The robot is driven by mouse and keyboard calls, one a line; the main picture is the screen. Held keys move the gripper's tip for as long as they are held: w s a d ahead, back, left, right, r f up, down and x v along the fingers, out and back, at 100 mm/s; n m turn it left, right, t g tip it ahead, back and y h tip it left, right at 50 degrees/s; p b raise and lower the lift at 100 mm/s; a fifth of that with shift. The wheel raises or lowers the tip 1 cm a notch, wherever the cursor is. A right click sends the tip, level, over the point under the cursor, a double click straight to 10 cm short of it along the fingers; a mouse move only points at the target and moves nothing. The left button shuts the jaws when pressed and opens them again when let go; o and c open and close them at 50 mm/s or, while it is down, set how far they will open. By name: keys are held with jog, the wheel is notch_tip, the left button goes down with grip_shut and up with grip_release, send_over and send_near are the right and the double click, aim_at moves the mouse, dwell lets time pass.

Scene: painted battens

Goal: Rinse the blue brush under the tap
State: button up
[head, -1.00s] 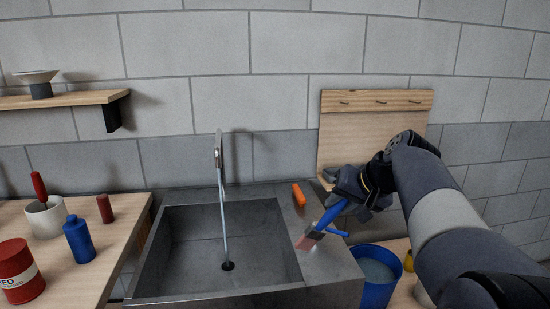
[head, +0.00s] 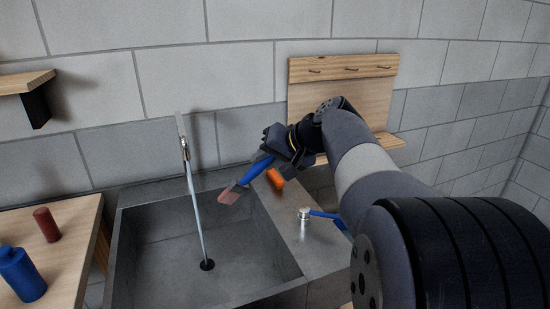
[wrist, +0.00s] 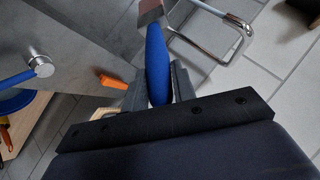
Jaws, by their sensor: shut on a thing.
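The brush has a blue handle (head: 258,169) and a pinkish head (head: 230,193). My gripper (head: 271,153) is shut on the handle, and the head points down and left over the right part of the sink (head: 160,231). In the wrist view the handle (wrist: 157,62) sits between both fingers. The metal tap (head: 183,148) stands behind the sink, with a thin stream of water (head: 197,222) falling to the drain. The brush head is right of the stream and apart from it. The tap's curved metal pipe (wrist: 200,52) shows in the wrist view.
A metal knob (head: 304,213) with a blue lever (head: 325,214) is on the sink's right ledge. An orange block (head: 275,179) lies behind it. A wooden pegboard (head: 350,100) is on the wall. A blue bottle (head: 20,273) and a red cylinder (head: 47,225) stand on the left table.

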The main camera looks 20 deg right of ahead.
aim_at(237, 188)
jog(key=w+a+f, duration=0.3)
jog(key=w+a, duration=0.3)
jog(key=a, duration=0.2)
jog(key=shift+w+a, duration=0.25)
jog(key=shift+w, duration=0.1)
jog(key=shift+w+f, duration=0.1)
dwell(0.7)
jog(key=shift+w+d, duration=0.35)
jog(key=shift+s+a, duration=0.1)
jog(key=shift+s, duration=0.05)
jog(key=shift+s+a, duration=0.25)
jog(key=shift+s, duration=0.05)
dwell(0.4)
